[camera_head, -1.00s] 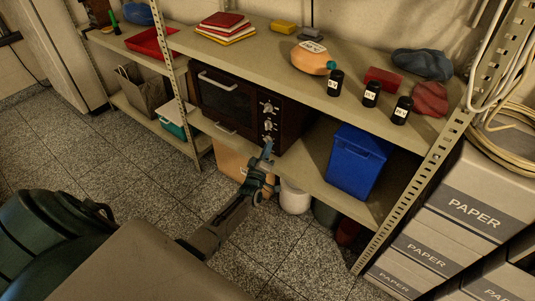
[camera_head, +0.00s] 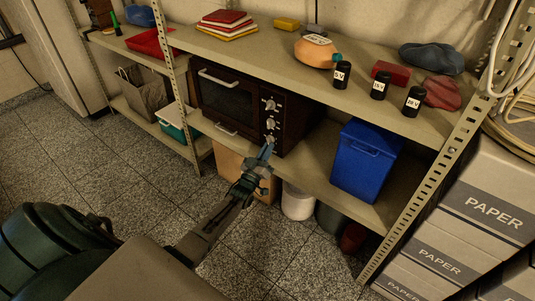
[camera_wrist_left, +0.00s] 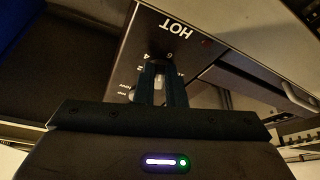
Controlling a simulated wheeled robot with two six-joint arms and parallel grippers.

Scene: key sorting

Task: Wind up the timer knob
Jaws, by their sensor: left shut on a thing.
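The dark oven (camera_head: 238,100) stands on the middle shelf, its control panel at its right edge with several pale knobs in a column. My left gripper (camera_head: 267,150) is at the lowest part of this panel, and its fingers hide the lowest knob in the head view. In the left wrist view the two fingers (camera_wrist_left: 162,80) are shut on the timer knob (camera_wrist_left: 158,82), which shows only as a pale strip between them. Dial numbers around it and the upside-down word "HOT" show on the panel (camera_wrist_left: 188,48). My right gripper is not in view.
A blue bin (camera_head: 363,165) stands right of the oven on the same shelf. A cardboard box (camera_head: 229,160) and a white bucket (camera_head: 297,203) are below. Black canisters (camera_head: 380,86) and an orange round thing (camera_head: 313,52) sit on the top shelf. The floor in front is clear.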

